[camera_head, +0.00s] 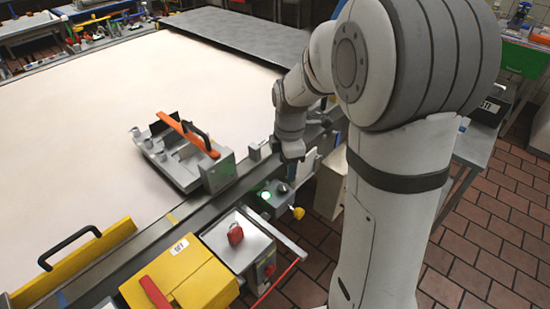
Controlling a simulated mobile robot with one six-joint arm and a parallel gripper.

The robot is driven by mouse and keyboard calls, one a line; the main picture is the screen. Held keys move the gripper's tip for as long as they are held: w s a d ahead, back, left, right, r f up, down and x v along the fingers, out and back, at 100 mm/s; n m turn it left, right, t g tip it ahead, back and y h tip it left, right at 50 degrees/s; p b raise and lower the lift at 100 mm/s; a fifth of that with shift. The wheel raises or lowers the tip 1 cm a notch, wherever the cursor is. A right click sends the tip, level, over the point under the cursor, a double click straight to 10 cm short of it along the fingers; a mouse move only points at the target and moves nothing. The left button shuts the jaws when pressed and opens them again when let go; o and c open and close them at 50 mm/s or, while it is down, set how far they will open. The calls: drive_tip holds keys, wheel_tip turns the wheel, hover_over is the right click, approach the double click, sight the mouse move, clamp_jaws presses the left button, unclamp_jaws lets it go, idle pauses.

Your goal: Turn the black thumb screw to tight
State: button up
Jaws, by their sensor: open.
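My arm reaches over the metal rail at the table's right edge. My gripper (292,154) points down above the rail, small and dark at this distance, with its jaws open. I see nothing held in it. I cannot make out the black thumb screw for certain. Some small dark parts sit on the rail near my gripper, and the gripper and wrist may cover others. A small metal block (254,152) stands on the rail just left of my gripper.
A grey metal fixture (170,165) with an orange bar lies on the pale table (90,120). Yellow boxes (180,278) stand at the front left.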

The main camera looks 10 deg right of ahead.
sight(284, 187)
drive_tip(key=w+f+n, duration=0.2)
drive_tip(key=f+n, duration=0.1)
drive_tip(key=shift+w+f+n, duration=0.25)
drive_tip(key=shift+w+n, duration=0.05)
drive_tip(key=shift+w, duration=0.1)
drive_tip(key=shift+f, duration=0.3)
wheel_tip(284, 187, down, 7)
drive_tip(key=shift+f+p, duration=0.15)
drive_tip(key=shift+p, duration=0.2)
drive_tip(key=c, duration=1)
